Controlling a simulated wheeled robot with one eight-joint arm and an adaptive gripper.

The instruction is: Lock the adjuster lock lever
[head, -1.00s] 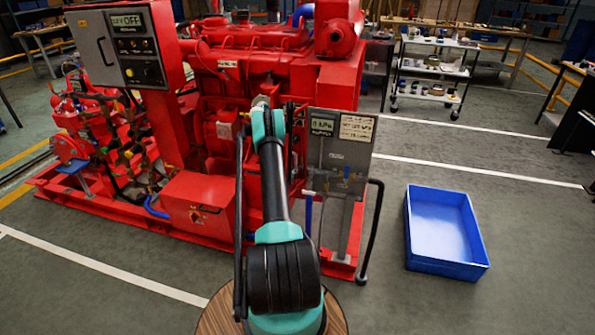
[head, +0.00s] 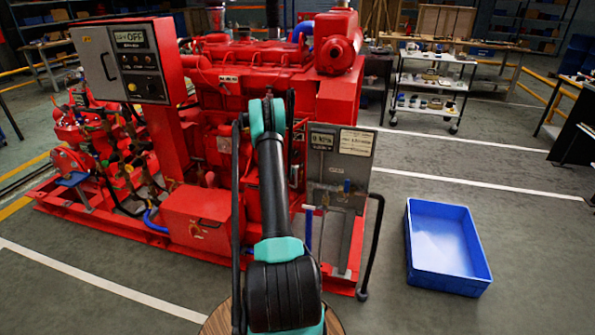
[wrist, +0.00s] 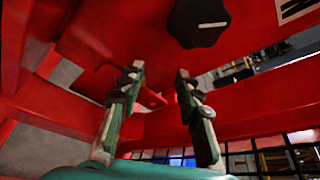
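My gripper (wrist: 160,72) is open in the wrist view, its two fingers apart with a gap between them. A small red lever-like part (wrist: 150,97) shows between and beyond the fingers; I cannot tell for sure whether it is the adjuster lock lever, or whether a finger touches it. A black knob (wrist: 199,22) with a white mark sits on the red surface above the fingers. In the head view my arm reaches toward the red pumpset (head: 225,150), and the gripper is hidden behind my arm.
Red frame bars (wrist: 60,120) run close around my gripper. A grey gauge panel (head: 338,165) stands right of my arm, and a control box (head: 128,60) stands to the left. A blue bin (head: 445,250) lies on the floor at the right, with clear floor around it.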

